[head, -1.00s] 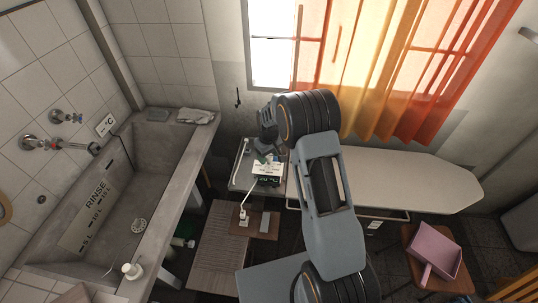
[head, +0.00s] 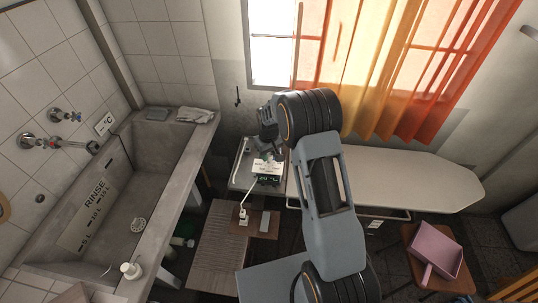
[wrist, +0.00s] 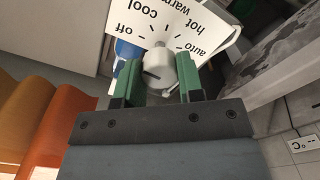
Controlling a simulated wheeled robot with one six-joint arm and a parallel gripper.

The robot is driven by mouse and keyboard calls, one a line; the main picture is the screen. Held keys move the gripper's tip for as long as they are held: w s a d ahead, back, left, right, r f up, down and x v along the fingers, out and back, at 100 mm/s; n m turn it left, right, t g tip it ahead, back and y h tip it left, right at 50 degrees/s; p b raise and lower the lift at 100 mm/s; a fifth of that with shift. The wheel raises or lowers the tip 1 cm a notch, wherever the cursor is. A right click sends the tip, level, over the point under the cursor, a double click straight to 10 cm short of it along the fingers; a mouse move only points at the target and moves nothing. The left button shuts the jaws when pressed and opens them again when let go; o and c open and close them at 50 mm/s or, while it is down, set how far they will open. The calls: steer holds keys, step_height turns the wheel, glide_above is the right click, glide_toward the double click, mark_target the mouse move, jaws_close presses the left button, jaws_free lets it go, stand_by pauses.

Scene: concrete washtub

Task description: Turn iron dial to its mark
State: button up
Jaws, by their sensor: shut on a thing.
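The iron dial (wrist: 159,68) is a pale round knob with a dark pointer line, seen upside down in the wrist view. Behind it is a white face plate (wrist: 190,22) lettered off, cool, warm, hot and auto, with tick marks. My gripper (wrist: 160,76) has its green fingers on either side of the knob and is shut on it. Which tick the pointer lines up with is hard to tell. In the head view the plate (head: 268,166) stands at the near-left end of the ironing board, and my gripper partly covers it.
The ironing board (head: 420,180) stretches right below the window and orange curtain (head: 400,70). A concrete washtub (head: 180,190) stands at the left. A pink dustpan-like tray (head: 436,250) lies on a stool at the right. A pale cord (head: 251,192) runs below the plate.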

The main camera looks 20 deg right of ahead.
mark_target(269, 154)
steer(key=m+b, duration=0.2)
steer(key=m, duration=0.1)
steer(key=shift+f+m, duration=0.1)
steer(key=shift+m, duration=0.3)
steer(key=shift+m+b, duration=0.4)
steer(key=shift+m, duration=0.9)
steer(key=o, duration=0.9)
steer(key=shift+o, duration=0.2)
step_height(269, 154, up, 14)
steer(key=b, duration=0.1)
